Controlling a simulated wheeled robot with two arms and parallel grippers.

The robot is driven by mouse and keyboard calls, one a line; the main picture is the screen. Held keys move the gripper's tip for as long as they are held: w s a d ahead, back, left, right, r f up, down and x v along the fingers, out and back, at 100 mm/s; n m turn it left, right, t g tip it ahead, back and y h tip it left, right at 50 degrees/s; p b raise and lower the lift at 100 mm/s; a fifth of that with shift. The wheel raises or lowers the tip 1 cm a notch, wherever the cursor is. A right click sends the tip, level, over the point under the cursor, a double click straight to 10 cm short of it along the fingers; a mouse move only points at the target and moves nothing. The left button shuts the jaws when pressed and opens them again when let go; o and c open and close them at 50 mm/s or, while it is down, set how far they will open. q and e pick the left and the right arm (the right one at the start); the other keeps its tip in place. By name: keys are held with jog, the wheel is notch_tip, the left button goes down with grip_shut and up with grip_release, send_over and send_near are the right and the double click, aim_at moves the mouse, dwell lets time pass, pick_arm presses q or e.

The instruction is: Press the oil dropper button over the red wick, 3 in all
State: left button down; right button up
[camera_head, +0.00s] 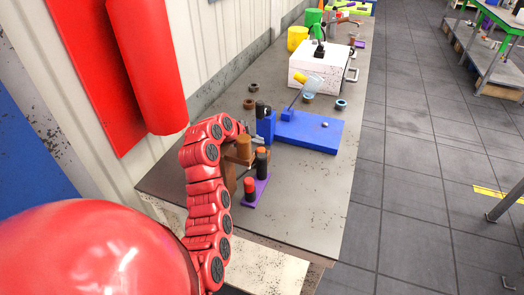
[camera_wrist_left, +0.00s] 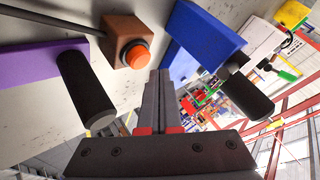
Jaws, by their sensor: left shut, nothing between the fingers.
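In the head view, a black post with a red top (camera_head: 250,186), which looks like the red wick, stands on a purple base (camera_head: 257,188). The left wrist view shows a brown block with a round orange button (camera_wrist_left: 137,57), likely the dropper's. My left gripper (camera_wrist_left: 165,75) is shut and empty, its fingertips close beside the button; I cannot tell whether they touch. My right gripper is out of view.
A blue block (camera_head: 308,130) lies behind the posts and also shows in the wrist view (camera_wrist_left: 205,42). A white box (camera_head: 316,70) and small rings stand farther back. A red cylinder (camera_head: 150,60) hangs on the wall at left.

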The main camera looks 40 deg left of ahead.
aim_at(261, 150)
pick_arm(q)
jog(key=shift+g, duration=0.5)
jog(key=f, duration=0.1)
jog(key=s+f, duration=0.1)
jog(key=f, duration=0.1)
jog(key=d+f, duration=0.1)
jog(key=f, duration=0.1)
jog(key=shift+s+f, duration=0.1)
jog(key=shift+s, duration=0.2)
jog(key=shift+w+a+r, duration=0.1)
jog(key=shift+r, duration=0.5)
jog(key=shift+w+a+r, duration=0.1)
jog(key=shift+r, duration=0.45)
jog(key=r, duration=0.4)
jog(key=shift+s+a+r, duration=0.2)
jog(key=shift+a+r, duration=0.05)
jog(key=shift+r, duration=0.1)
jog(key=shift+w+r, duration=0.1)
jog(key=shift+w, duration=0.35)
jog(key=shift+r+t, duration=0.1)
jog(key=shift+t, duration=0.2)
jog(key=shift+r, duration=0.1)
